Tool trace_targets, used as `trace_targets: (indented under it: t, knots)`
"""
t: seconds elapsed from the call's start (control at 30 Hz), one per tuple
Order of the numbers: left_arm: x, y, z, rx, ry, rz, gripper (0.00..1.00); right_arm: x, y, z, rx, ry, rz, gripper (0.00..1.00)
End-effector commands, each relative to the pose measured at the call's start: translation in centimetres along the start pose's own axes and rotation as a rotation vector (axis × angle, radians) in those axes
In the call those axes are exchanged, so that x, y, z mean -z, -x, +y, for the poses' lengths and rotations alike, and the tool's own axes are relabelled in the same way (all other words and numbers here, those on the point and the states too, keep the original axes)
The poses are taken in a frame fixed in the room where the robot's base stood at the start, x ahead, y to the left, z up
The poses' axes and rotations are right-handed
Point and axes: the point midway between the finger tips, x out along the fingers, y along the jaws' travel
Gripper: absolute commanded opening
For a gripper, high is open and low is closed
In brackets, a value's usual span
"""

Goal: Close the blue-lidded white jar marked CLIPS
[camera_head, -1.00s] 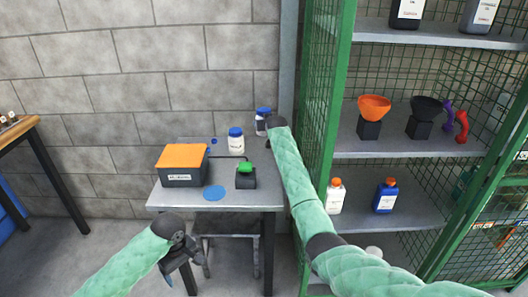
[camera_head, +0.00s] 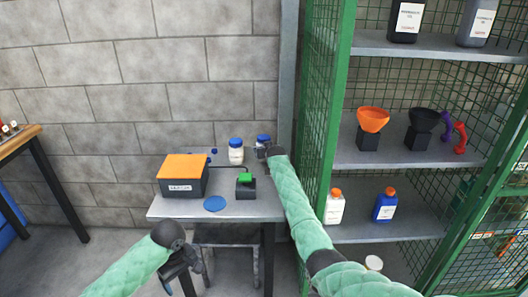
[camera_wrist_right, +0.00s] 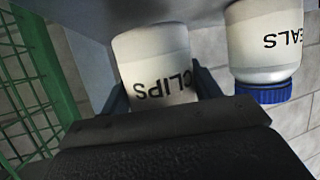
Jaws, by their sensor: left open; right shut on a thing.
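The white jar marked CLIPS (camera_wrist_right: 155,65) sits between the fingers of my right gripper (camera_wrist_right: 160,88), and its lettering is upside down in the right wrist view. In the head view the blue lid (camera_head: 263,138) shows on its top. My right gripper (camera_head: 264,152) is shut on this jar below the lid, at the table's back right; my arm hides part of it. How far the lid is screwed down cannot be told. My left gripper (camera_head: 178,268) is open and empty, in front of the table and below its top.
A second blue-lidded white jar (camera_head: 236,153), whose label ends in EALS (camera_wrist_right: 275,40), stands close by. The grey table (camera_head: 165,208) also holds an orange-topped box (camera_head: 183,178), a blue disc (camera_head: 215,203) and a black device with a green top (camera_head: 246,188). Green mesh shelving (camera_head: 322,120) stands right.

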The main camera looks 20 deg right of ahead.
Motion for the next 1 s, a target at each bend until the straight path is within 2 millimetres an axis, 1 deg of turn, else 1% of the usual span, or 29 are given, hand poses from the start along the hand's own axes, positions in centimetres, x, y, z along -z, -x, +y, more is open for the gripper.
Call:
trace_targets:
  t: [0.03, 0.07, 0.2, 0.47, 0.5, 0.57, 0.6, 0.87, 1.0]
  knots:
    - [0.0, 0.7, 0.0, 0.0, 0.0, 0.0, 0.79, -0.1, -0.1, 0.0, 0.0, 0.0, -0.001, 0.0]
    - [0.0, 0.8, 0.0, 0.0, 0.0, 0.0, 0.79, -0.4, -0.2, 0.0, 0.0, 0.0, 0.0, 0.0]
    - [0.0, 0.8, 0.0, 0.0, 0.0, 0.0, 0.79, -1.0, -0.5, 0.0, 0.0, 0.0, 0.002, 0.0]
    - [0.0, 0.7, 0.0, 0.0, 0.0, 0.0, 0.79, -1.2, -0.5, 0.0, 0.0, 0.0, 0.002, 0.0]
    - [0.0, 0.7, 0.0, 0.0, 0.0, 0.0, 0.79, -1.3, -0.5, 0.0, 0.0, 0.0, 0.001, 0.64]
    - [0.0, 0.7, 0.0, 0.0, 0.0, 0.0, 0.79, -1.2, -0.5, 0.0, 0.0, 0.0, 0.001, 0.76]
    - [0.0, 0.7, 0.0, 0.0, 0.0, 0.0, 0.79, -1.2, -0.5, 0.0, 0.0, 0.0, 0.001, 0.84]
    - [0.0, 0.7, 0.0, 0.0, 0.0, 0.0, 0.79, -1.2, -0.5, 0.0, 0.0, 0.0, 0.001, 0.84]
    - [0.0, 0.2, 0.0, 0.0, 0.0, 0.0, 0.79, -1.6, -0.7, 0.0, 0.0, 0.0, 0.001, 0.84]
